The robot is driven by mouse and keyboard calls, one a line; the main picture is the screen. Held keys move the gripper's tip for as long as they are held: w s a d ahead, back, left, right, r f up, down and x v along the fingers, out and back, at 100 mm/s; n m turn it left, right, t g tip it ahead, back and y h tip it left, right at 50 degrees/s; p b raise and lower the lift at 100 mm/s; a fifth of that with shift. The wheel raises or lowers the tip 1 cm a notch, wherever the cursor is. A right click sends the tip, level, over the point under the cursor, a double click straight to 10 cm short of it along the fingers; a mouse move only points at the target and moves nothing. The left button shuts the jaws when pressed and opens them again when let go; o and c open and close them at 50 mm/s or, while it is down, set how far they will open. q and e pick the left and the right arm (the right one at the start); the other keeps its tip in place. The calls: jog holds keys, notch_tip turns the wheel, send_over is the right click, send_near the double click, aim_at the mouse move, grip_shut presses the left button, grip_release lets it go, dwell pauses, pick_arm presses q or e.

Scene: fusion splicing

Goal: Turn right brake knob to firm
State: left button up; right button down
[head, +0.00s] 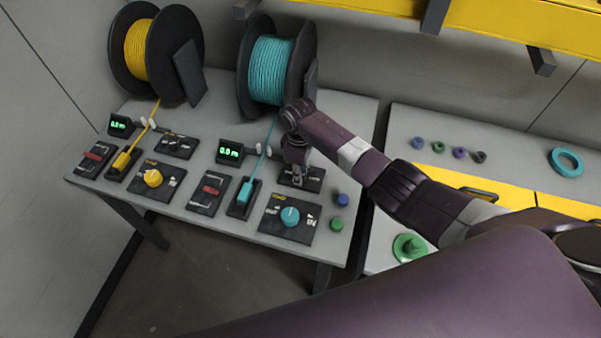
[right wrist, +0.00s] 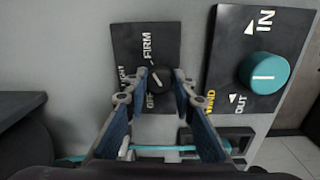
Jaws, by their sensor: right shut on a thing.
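The right brake knob (right wrist: 161,82) is small, round and black with a short white mark. It sits on a dark plate (right wrist: 128,42) lettered FIRM, OFF and LIGHT, the last partly covered. The mark's exact setting is hard to tell. My right gripper (right wrist: 152,88) is shut on this knob, one finger on each side. In the head view my right gripper (head: 298,179) reaches down onto the plate (head: 313,182) at the right rear of the bench, hiding the knob. My left gripper is not in view.
A teal winding knob (head: 290,215) is on a plate in front, also close by in the right wrist view (right wrist: 264,72). A teal spool (head: 270,70) stands behind. A blue button (head: 343,200) and a green button (head: 337,224) are to the right.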

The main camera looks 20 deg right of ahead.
jog(key=c, duration=1.6)
grip_release()
notch_tip(320, 180, up, 12)
jog(key=shift+s+a+r, duration=0.1)
